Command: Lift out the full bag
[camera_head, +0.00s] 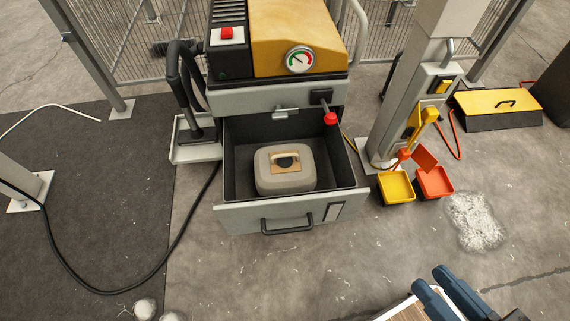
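The bag (298,181), a grey rounded bundle, sits upright in the open drawer (336,194) of the machine. On its top is a tan plate (277,169) with a dark opening and a pale bar. The drawer walls stand around the bag, with some space at its sides. Two blue, dark-edged parts, which look like my gripper (430,278), show at the bottom right edge, well away from the drawer. The rest of them is cut off, and whether they are apart or closed is unclear. Nothing is seen held between them.
The drawer front has a black handle (287,226). A red knob (330,119) hangs above the drawer's right side. A post (405,100), yellow bin (396,187) and red bin (435,183) stand at right. White fluff (475,222) lies on the floor. A black hose runs at left. Floor before the drawer is clear.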

